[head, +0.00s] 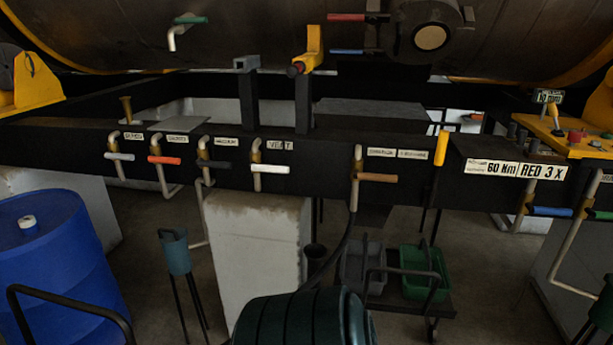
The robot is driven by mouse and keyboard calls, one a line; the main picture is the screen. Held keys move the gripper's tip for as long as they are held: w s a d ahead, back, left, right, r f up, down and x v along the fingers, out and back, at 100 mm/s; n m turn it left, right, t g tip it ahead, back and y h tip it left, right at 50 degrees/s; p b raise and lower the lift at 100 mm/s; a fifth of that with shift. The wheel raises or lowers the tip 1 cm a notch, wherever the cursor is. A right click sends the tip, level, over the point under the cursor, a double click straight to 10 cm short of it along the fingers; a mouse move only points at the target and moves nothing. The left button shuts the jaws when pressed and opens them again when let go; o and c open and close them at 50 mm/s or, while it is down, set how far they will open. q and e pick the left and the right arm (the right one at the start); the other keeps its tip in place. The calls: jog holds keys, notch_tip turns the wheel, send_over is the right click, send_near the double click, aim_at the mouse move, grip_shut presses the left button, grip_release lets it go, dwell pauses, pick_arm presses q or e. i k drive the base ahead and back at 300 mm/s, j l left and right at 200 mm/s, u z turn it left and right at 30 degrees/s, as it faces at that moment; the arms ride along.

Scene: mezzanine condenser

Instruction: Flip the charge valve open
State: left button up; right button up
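A row of lever valves is fixed along a black beam. From left they have a grey-blue lever (120,156), an orange-red lever (164,160), a black lever (214,164), a white lever (271,169) and a brown lever (377,177). All these handles lie roughly level. The white lever's label (280,145) reads VENT. The other small labels, such as the one by the orange-red lever (177,139), are too blurred to read surely, so I cannot tell which valve is the charge valve. Neither gripper shows.
A blue drum (65,260) stands at the left. A pale concrete block (258,250) and dark green ribbed barrel (305,320) stand below the beam. A cart with a green crate (425,285) is behind. A yellow panel (555,130) is at the right.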

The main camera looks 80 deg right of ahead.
aim_at(358, 175)
jog(key=z, duration=3.15)
